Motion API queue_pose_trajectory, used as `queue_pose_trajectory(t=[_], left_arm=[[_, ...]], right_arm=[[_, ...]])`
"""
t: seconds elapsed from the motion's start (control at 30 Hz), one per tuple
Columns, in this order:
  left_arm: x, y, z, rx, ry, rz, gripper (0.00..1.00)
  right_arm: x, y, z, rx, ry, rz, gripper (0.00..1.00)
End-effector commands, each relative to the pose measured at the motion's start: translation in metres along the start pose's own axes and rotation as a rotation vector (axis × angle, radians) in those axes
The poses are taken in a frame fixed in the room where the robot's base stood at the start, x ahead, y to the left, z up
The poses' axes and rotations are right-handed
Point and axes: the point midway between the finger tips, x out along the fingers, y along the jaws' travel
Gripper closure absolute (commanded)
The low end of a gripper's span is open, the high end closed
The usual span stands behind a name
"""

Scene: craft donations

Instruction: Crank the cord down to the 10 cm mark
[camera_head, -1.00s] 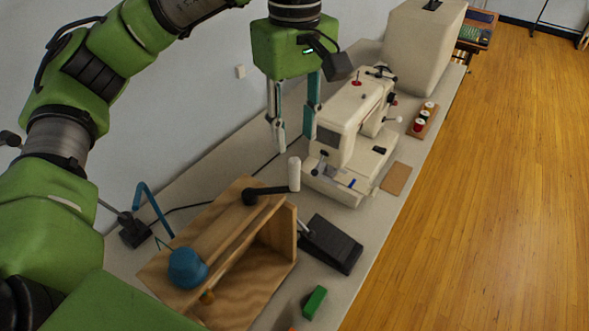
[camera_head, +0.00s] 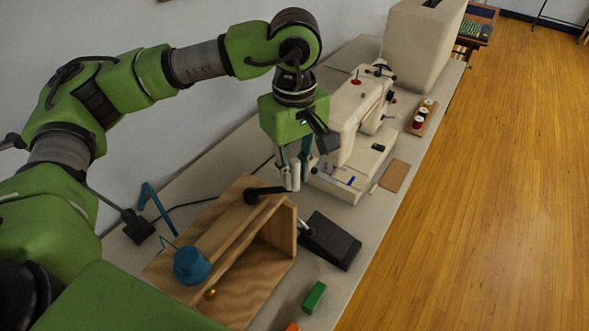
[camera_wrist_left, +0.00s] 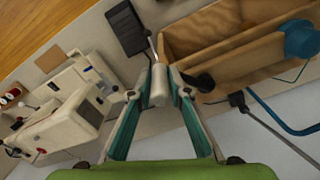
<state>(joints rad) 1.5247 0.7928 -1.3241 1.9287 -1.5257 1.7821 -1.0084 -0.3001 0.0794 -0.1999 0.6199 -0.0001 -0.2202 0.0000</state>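The wooden crank frame (camera_head: 225,220) stands on the table, open on its right side. A black crank arm (camera_head: 265,191) on its back end carries an upright white handle (camera_head: 295,177). My left gripper (camera_head: 294,182) points down with its fingers around this handle. In the left wrist view the white handle (camera_wrist_left: 158,88) sits between the fingertips, which appear closed against it. A rounded blue piece (camera_head: 190,265) is at the frame's near end; whether it bears the cord is unclear. No 10 cm mark can be made out. My right gripper is not in view.
A cream sewing machine (camera_head: 345,150) stands just behind my left gripper. A black pedal (camera_head: 330,240) lies right of the frame, and a green block (camera_head: 314,297) lies nearer. Thread spools (camera_head: 422,115) sit farther back.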

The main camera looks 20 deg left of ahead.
Motion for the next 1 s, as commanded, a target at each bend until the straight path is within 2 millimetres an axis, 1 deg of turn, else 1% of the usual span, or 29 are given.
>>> queue_pose_trajectory(t=[0.27, 0.47, 0.67, 1.0], left_arm=[[0.0, 0.0, 0.0, 0.003, 0.0, 0.0, 1.0], [0.002, -0.002, 0.004, 0.044, 0.0, 0.0, 1.0], [0.005, -0.007, 0.012, 0.158, 0.001, 0.001, 1.0], [0.005, -0.025, 0.031, 0.464, 0.003, 0.004, 1.0]], right_arm=[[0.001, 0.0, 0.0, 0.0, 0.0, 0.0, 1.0], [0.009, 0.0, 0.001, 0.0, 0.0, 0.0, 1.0], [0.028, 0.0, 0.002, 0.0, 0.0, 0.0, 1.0], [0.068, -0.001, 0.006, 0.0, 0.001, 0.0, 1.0]])
